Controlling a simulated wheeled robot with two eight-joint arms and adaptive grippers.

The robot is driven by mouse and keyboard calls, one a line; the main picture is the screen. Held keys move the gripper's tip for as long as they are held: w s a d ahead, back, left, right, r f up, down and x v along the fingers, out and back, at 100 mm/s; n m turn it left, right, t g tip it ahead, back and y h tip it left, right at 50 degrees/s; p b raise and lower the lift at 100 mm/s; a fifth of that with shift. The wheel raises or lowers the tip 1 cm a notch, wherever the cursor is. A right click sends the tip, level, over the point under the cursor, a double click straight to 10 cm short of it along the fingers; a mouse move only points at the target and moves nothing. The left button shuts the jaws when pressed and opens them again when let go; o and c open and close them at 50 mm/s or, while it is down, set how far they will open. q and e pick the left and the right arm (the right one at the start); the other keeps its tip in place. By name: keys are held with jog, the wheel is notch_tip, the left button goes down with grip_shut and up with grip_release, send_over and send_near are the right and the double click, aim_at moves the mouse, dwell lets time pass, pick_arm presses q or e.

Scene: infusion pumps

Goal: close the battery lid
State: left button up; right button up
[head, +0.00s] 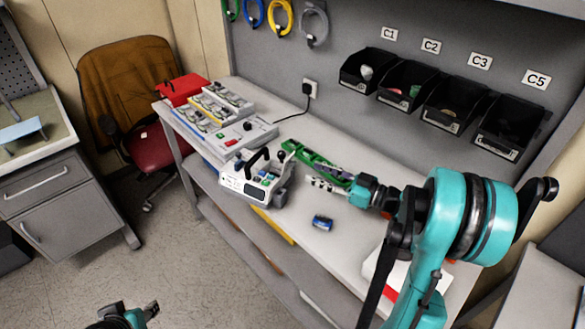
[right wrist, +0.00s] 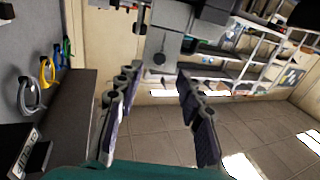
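A white infusion pump (head: 245,187) with a black carry handle stands near the front edge of the bench in the head view. I cannot make out its battery lid. A blue battery (head: 322,222) lies on the bench to the right of the pump. My right gripper (head: 314,183) points left at the pump's right side, apart from it as far as I can tell. In the right wrist view its two fingers (right wrist: 158,76) are spread with nothing between them. My left gripper (head: 151,309) is low at the bottom left, away from the bench, and its opening is unclear.
A green tray (head: 300,151) lies behind the right gripper. More pump units (head: 235,137) and a red box (head: 182,89) stand at the bench's far left. Black bins (head: 508,122) hang on the back wall. The bench around the battery is clear.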

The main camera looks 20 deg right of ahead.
jog(key=b+x, duration=0.1)
jog(key=x, duration=0.4)
jog(key=shift+w+a, duration=0.2)
jog(key=shift+w, duration=0.1)
grip_shut()
